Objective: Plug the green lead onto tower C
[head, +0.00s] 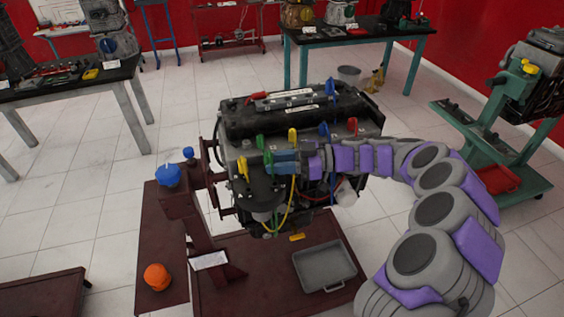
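The engine (290,110) stands on a dark red stand in the middle of the head view. A green lead end (268,158) shows at the engine's near upper left side. Another small green piece (260,142) stands just above it. My gripper (276,162) reaches in from the right and points left, with its tips at or very near the lower green lead end. The fingers are small here, so I cannot tell whether they are closed on it. No tower letters are readable, so I cannot tell which is tower C.
A yellow cable (291,208) hangs in front. Open floor lies left.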

